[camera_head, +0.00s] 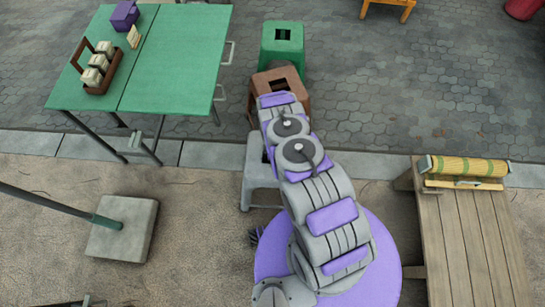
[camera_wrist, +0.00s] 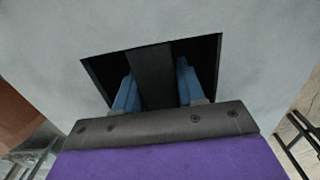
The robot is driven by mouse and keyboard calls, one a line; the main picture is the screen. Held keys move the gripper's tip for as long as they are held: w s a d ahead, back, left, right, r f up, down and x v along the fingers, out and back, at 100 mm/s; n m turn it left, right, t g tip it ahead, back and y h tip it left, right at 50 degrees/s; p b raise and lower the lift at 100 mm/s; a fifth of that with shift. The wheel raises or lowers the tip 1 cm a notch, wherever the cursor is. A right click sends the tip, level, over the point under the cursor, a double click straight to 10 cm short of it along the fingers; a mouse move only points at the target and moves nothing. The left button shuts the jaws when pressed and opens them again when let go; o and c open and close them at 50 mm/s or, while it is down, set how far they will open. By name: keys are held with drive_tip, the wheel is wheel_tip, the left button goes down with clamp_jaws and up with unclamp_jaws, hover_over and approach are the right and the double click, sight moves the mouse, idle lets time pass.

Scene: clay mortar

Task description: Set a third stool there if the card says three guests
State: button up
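A grey stool (camera_head: 260,174) stands by the kerb, partly hidden under my arm. In the wrist view its pale seat (camera_wrist: 250,45) fills the picture, with a dark slot crossed by a bar. My gripper (camera_wrist: 156,88) has its two blue fingers apart in the slot, one on each side of the bar; whether they touch it is unclear. A brown stool (camera_head: 263,84) and a green stool (camera_head: 283,39) stand in line beyond, right of the green table (camera_head: 178,62). A small tan card (camera_head: 134,37) stands on the table; its writing is too small to read.
A purple box (camera_head: 124,15) and a wooden caddy (camera_head: 98,70) with pale jars are on the table. A slatted bench (camera_head: 465,240) with a rolled mat (camera_head: 468,166) stands at right. A pole on a square block (camera_head: 122,230) is at left. Paving right of the stools is clear.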

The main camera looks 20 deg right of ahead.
drive_tip(key=o, duration=0.3)
drive_tip(key=shift+d, duration=0.4)
drive_tip(key=shift+o, duration=0.7)
drive_tip(key=shift+a, duration=0.55)
wheel_tip(320, 180, up, 12)
drive_tip(key=p, duration=0.3)
drive_tip(key=shift+f, duration=0.25)
drive_tip(key=shift+d+r, duration=0.35)
drive_tip(key=w+a+r+m+y, duration=0.1)
drive_tip(key=a+r+m, duration=0.15)
drive_tip(key=r, duration=0.75)
drive_tip(key=w+a+r+m, duration=0.1)
drive_tip(key=a+r, duration=0.2)
drive_tip(key=r, duration=0.7)
drive_tip(key=s+r+m, duration=0.1)
drive_tip(key=s+r, duration=0.2)
drive_tip(key=r, duration=0.6)
drive_tip(key=s+r+m, duration=0.2)
drive_tip(key=s+r, duration=0.1)
drive_tip(key=r, duration=0.7)
drive_tip(key=s+d+r+m+g, duration=0.1)
drive_tip(key=s+d+r+m, duration=0.15)
drive_tip(key=s+r, duration=1.1)
drive_tip(key=s+d+r+m, duration=0.1)
drive_tip(key=s+r+m, duration=0.1)
drive_tip(key=s, duration=0.6)
drive_tip(key=s+d+r+m+h, duration=0.1)
drive_tip(key=s+r+m, duration=0.2)
drive_tip(key=s, duration=0.5)
drive_tip(key=shift+s+d+g, duration=0.4)
